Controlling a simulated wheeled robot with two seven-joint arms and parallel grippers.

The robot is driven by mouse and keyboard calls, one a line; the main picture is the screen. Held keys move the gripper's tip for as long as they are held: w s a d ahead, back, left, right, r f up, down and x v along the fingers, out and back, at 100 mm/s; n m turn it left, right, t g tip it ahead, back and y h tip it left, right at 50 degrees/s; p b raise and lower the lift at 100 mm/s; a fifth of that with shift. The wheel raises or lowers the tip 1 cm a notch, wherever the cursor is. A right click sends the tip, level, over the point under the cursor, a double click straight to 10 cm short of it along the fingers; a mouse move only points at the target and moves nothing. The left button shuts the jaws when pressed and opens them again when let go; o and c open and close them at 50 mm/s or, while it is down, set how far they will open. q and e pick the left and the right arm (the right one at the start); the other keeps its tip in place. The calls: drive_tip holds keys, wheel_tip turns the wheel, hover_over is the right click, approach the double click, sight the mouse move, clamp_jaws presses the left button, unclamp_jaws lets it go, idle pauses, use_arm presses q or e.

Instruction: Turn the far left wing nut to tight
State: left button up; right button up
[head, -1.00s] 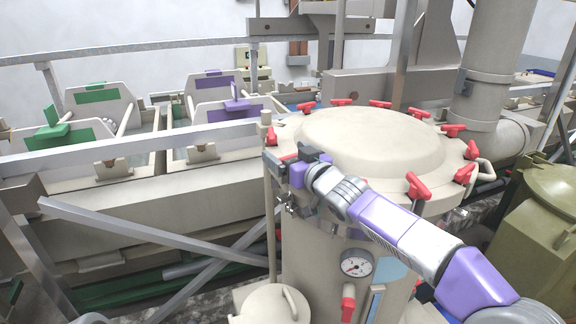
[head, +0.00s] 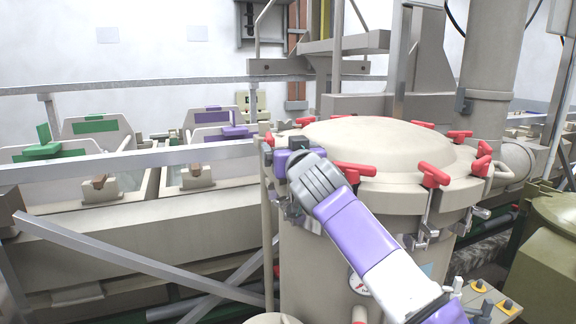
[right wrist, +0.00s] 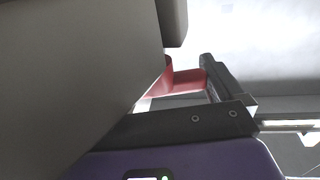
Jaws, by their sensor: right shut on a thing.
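The beige barrel lid (head: 380,142) carries red wing nuts around its rim. A red wing nut (head: 268,140) shows at the lid's left edge, partly hidden by my right gripper (head: 284,150). My right gripper is shut on a red wing nut there. In the right wrist view, red wing nut parts (right wrist: 188,82) show by the dark finger of my right gripper (right wrist: 205,98). The nut's angle is mostly hidden. My left gripper is not in view.
Other red wing nuts stand along the front rim (head: 355,169) and right side (head: 433,175). A metal rail (head: 110,163) runs to the left of the barrel. A pressure gauge (head: 355,284) is partly behind my right arm. An olive tank (head: 545,235) stands at the right.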

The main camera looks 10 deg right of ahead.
drive_tip(key=shift+a+f+m+h+b, duration=0.1)
drive_tip(key=shift+f+m+h+b, duration=0.1)
drive_tip(key=shift+m+h+b, duration=0.5)
drive_tip(key=shift+r+m+h, duration=0.1)
drive_tip(key=shift+m+h, duration=0.4)
drive_tip(key=shift+h, duration=0.7)
drive_tip(key=shift+r+m+g+h, duration=0.1)
drive_tip(key=shift+m+g+h, duration=0.25)
drive_tip(key=shift+h, duration=0.25)
drive_tip(key=m+g+h+p, duration=0.1)
drive_tip(key=m+h, duration=0.1)
drive_tip(key=h, duration=0.1)
drive_tip(key=shift+r, duration=0.1)
drive_tip(key=m+g+h+p, duration=0.2)
drive_tip(key=p, duration=0.2)
drive_tip(key=m+g+h+p, duration=0.3)
drive_tip(key=p, duration=0.1)
drive_tip(key=d+m+g+h+p, duration=0.1)
drive_tip(key=m+g+h+p, duration=0.1)
drive_tip(key=h+p, duration=0.1)
drive_tip(key=shift+s+d+r+m+g+p, duration=0.1)
drive_tip(key=shift+s+m+g+p, duration=0.15)
drive_tip(key=shift+p, duration=0.65)
drive_tip(key=shift+s+f+m+g+h+p, duration=0.1)
drive_tip(key=shift+f+m+g+h+p, duration=0.1)
drive_tip(key=shift+m+g+h+p, duration=0.35)
